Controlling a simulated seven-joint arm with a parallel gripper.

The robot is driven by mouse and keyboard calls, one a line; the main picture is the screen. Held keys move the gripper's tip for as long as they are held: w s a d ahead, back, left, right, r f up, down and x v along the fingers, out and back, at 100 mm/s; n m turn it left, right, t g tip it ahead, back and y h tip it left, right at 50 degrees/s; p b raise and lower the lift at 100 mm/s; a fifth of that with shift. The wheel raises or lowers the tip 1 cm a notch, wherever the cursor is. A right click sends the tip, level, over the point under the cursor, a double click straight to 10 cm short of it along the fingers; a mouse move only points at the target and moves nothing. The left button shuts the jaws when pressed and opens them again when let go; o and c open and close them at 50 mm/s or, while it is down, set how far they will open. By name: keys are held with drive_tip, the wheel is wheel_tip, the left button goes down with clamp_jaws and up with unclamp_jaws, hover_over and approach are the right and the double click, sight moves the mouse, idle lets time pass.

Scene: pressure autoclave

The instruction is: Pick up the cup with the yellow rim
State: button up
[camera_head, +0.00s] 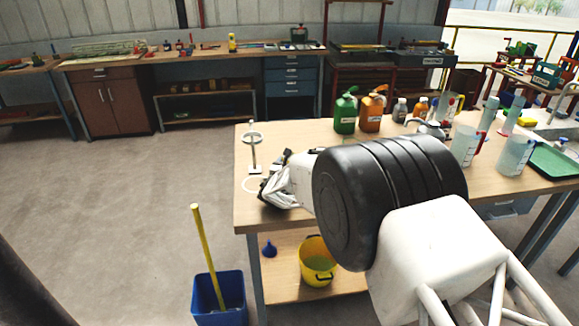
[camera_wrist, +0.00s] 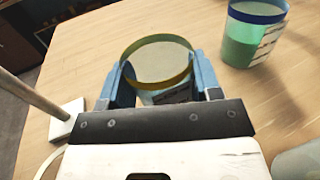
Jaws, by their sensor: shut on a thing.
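The cup with the yellow rim (camera_wrist: 158,63) is in the wrist view, between the two blue fingers of my gripper (camera_wrist: 160,80). The fingers are shut on its sides, just below the rim. The cup's lower part is partly hidden by the gripper body. I cannot tell whether the cup touches the table. In the head view my gripper (camera_head: 275,185) is over the left end of the wooden table (camera_head: 360,138), and the cup is hidden behind it.
A cup with a blue rim (camera_wrist: 254,32) and green contents stands to the right in the wrist view. A stand with a white base (camera_head: 254,160) is close left of my gripper. Green (camera_head: 345,112) and orange (camera_head: 371,110) bottles and clear jugs (camera_head: 466,145) stand farther along the table.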

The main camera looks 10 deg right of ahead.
drive_tip(key=shift+r, duration=0.1)
drive_tip(key=shift+r, duration=4.9)
drive_tip(key=shift+a, duration=0.1)
